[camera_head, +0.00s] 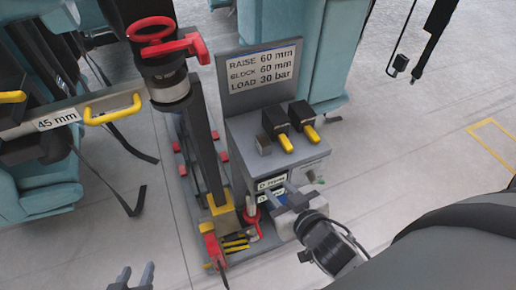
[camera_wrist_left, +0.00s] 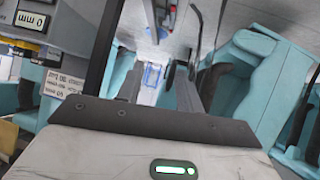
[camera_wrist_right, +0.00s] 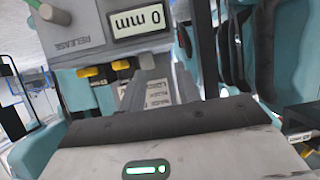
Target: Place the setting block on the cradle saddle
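My left gripper (camera_head: 135,277) is at the bottom edge of the head view, open and empty; its two fingers (camera_wrist_left: 160,90) also show apart in the left wrist view. My right gripper (camera_head: 277,197) is in front of the grey console's displays; its fingers (camera_wrist_right: 158,92) are apart with nothing between them. I cannot tell for sure which piece is the setting block or the cradle saddle. A pale bar marked 45 mm (camera_head: 60,118) with a yellow handle (camera_head: 112,109) is at the left. A dark cylinder (camera_head: 170,88) with red parts stands beside it.
A dark post rises from a yellow bracket (camera_head: 224,217). Floor is clear at right.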

